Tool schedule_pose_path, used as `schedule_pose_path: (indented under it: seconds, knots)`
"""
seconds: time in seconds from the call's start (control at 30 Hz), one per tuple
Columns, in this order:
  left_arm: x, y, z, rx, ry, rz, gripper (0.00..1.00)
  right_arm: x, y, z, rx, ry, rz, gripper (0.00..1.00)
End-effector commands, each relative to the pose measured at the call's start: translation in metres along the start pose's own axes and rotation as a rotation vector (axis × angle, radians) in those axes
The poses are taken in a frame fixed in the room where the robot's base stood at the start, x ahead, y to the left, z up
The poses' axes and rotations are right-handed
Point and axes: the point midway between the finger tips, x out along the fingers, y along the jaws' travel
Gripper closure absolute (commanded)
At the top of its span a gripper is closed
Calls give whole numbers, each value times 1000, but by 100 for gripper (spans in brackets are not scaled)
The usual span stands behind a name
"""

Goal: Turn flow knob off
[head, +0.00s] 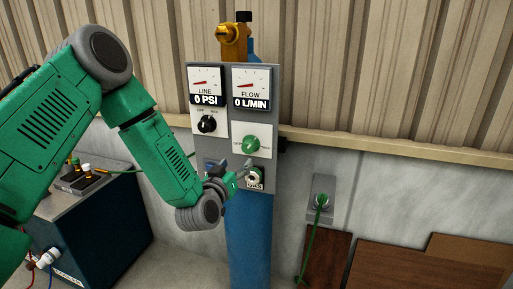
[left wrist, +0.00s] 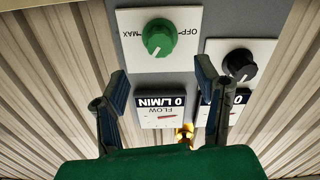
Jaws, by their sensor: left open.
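The green flow knob (head: 250,144) sits on a white plate on the grey panel (head: 220,184), under the flow gauge (head: 251,88), which reads 0 L/MIN. In the left wrist view the knob (left wrist: 159,37) shows upside down, with OFF and MAX marks beside it. My left gripper (head: 240,172) is just below the knob in the head view. In the left wrist view the left gripper (left wrist: 160,76) is open, its two fingers apart and nothing between them. The knob lies beyond the fingertips; contact is not visible. My right gripper is not in view.
A black knob (head: 207,124) sits left of the green one, under the line gauge (head: 206,86) reading 0 PSI. A blue cylinder (head: 249,240) stands behind the panel. A dark blue box (head: 95,225) stands lower left. A green cable (head: 311,240) hangs from a wall outlet at right.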

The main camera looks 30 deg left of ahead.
Motion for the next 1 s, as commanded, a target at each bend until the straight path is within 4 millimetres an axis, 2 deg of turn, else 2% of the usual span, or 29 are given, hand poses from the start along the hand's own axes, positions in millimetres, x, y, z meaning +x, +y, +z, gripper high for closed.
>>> schedule_pose_path:
  seconds: [0.3, 0.5, 0.7, 0.93, 0.97, 1.0]
  knots:
    - [67, 5, -2, 4, 2, 2, 43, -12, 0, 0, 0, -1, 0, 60]
    - [95, 6, -2, 5, 1, 2, 43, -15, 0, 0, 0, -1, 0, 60]
    - [106, 3, -1, 1, -1, 2, 43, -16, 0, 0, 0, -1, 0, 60]
    - [107, 3, 0, 1, -1, 2, 43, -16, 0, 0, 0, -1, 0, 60]
    - [107, 3, 0, 1, -1, 2, 46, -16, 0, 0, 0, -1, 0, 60]
    - [107, 3, 0, 1, -2, 2, 60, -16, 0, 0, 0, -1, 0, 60]
